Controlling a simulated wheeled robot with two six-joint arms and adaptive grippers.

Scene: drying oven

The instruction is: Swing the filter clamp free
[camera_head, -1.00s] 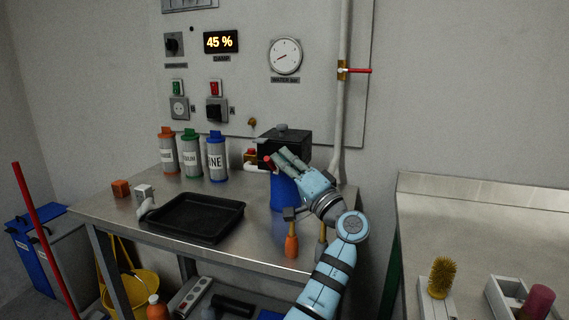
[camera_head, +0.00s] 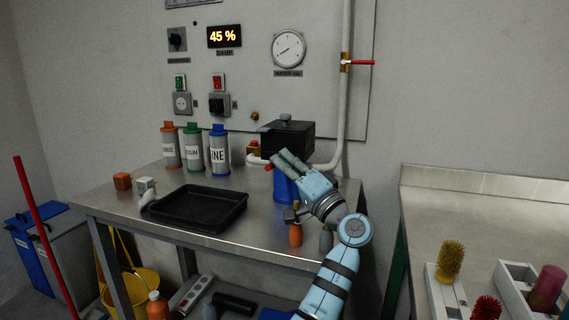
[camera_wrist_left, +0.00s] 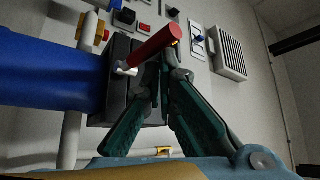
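The filter is a black head (camera_head: 288,141) on a blue body (camera_head: 284,188) at the bench's back right corner. It also shows in the left wrist view, with the blue body (camera_wrist_left: 50,76) lying sideways at left. The clamp's red handle (camera_wrist_left: 155,47) slants out from the black head (camera_wrist_left: 118,82) on a pale stem. Its red end (camera_head: 268,167) shows small in the head view. My left gripper (camera_head: 277,160) is at the handle, fingertips close together (camera_wrist_left: 167,66). The handle crosses at the tips, not clearly between them. My right gripper is out of view.
Orange, green and blue-capped canisters (camera_head: 193,148) stand left of the filter. A black tray (camera_head: 243,207) lies at the bench front. A vertical pipe (camera_head: 344,110) with a red valve lever runs behind.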

